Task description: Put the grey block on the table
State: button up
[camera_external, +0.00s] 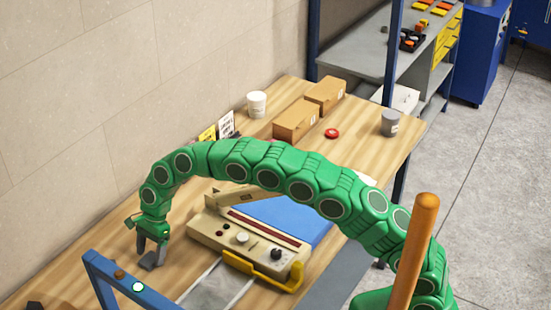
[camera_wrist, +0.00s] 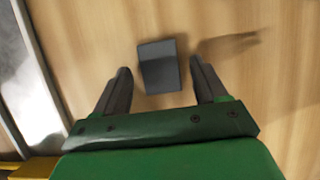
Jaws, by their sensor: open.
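The grey block (camera_wrist: 159,66) lies between my two open fingers in the wrist view, toward their tips and apart from both. In the external view the grey block (camera_external: 147,262) shows just under my fingertips, at the left part of the wooden table (camera_external: 70,268). My gripper (camera_external: 152,243) points down there, and it also shows in the wrist view (camera_wrist: 160,80). The wood grain (camera_wrist: 270,90) of the table fills most of the wrist view. A finger shadow falls on the wood right of the block. I cannot tell whether the block is touching the table.
The beige press (camera_external: 240,236) with a yellow handle stands right of my gripper. A blue frame (camera_external: 140,286) stands in front. Cardboard boxes (camera_external: 296,119), a white tub (camera_external: 257,104), a grey can (camera_external: 390,123) and a red disc (camera_external: 332,133) are at the back.

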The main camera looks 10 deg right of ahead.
jog(key=v, duration=1.1)
jog(key=shift+r, duration=0.25)
